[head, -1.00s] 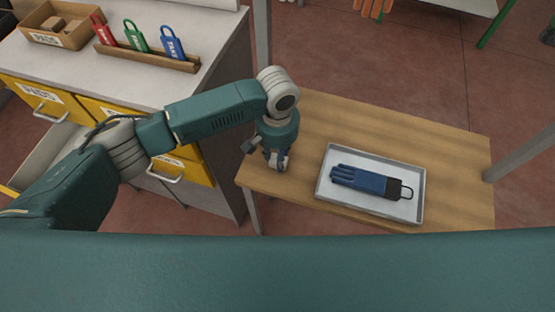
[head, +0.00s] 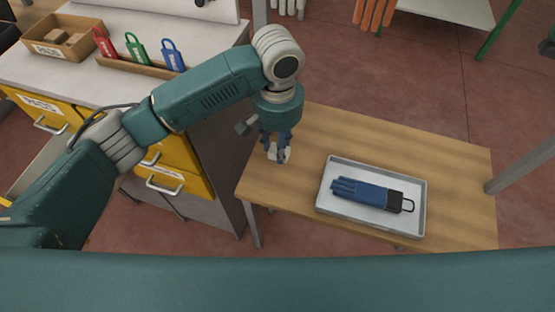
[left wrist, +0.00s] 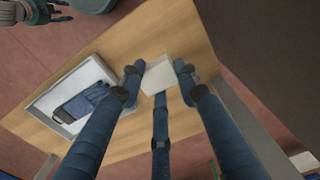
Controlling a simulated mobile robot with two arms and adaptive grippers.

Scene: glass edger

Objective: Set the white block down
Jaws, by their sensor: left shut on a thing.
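The white block (left wrist: 158,75) is between the blue fingers of my left gripper (left wrist: 158,80) in the left wrist view. In the head view, my left gripper (head: 278,154) points down over the left end of the wooden table (head: 330,133), shut on the block. Only a small pale part of the block (head: 271,153) shows there, the rest hidden by fingers. I cannot tell whether its underside touches the table. My right gripper (left wrist: 50,12) seems to show, cut off, at the top left of the left wrist view; its opening is unclear.
A grey tray (head: 421,220) with a blue glove (head: 362,191) stands right of my left gripper. A cabinet with yellow drawers (head: 178,160) stands left of the table, with red, green and blue tags (head: 137,49) in a wooden rack. The table's back middle is clear.

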